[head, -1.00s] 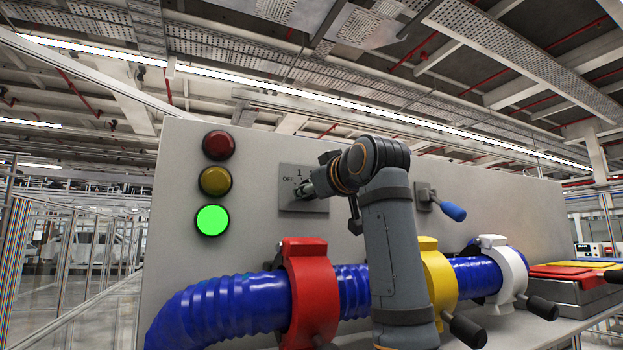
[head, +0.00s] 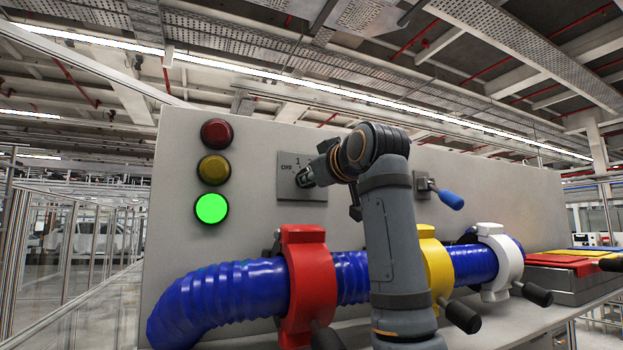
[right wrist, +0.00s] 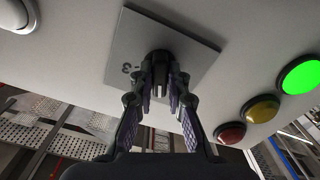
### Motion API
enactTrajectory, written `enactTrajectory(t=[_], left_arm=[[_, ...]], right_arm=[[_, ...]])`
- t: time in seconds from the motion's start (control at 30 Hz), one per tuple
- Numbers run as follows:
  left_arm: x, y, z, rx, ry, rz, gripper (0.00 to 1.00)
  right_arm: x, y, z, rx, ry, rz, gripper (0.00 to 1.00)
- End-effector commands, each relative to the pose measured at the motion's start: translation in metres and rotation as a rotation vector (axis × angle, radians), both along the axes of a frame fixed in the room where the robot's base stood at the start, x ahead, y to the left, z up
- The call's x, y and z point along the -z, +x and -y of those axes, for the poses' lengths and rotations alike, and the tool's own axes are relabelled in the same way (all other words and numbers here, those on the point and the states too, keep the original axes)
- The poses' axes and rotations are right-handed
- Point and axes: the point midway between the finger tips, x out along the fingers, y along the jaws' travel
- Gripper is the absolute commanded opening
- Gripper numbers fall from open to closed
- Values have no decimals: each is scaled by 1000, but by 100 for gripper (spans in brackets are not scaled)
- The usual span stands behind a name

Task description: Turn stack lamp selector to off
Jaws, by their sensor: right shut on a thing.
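The stack lamp selector is a black knob (right wrist: 158,60) on a grey square plate (head: 317,192) marked "1" and "OFF", on the light grey panel. My right gripper (head: 303,179) reaches it from the right and hides most of the knob in the head view. In the right wrist view the fingers (right wrist: 158,85) are shut on the knob from both sides. Which mark the knob points at is hidden. The stack has a dark red lamp (head: 217,132), a dark yellow lamp (head: 213,169) and a lit green lamp (head: 211,208). My left gripper is not in view.
A blue ribbed hose (head: 220,295) runs below, through a red clamp (head: 305,275), a yellow clamp (head: 436,270) and a white clamp (head: 501,265). A blue-handled lever (head: 450,199) sits right of my arm. The panel between lamps and plate is clear.

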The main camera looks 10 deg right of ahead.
Motion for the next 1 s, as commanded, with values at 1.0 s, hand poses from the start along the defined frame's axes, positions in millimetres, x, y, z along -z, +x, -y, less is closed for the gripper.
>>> enactTrajectory(t=[1.0], left_arm=[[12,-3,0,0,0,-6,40]], right_arm=[[3,1,0,-3,-622,114,0]])
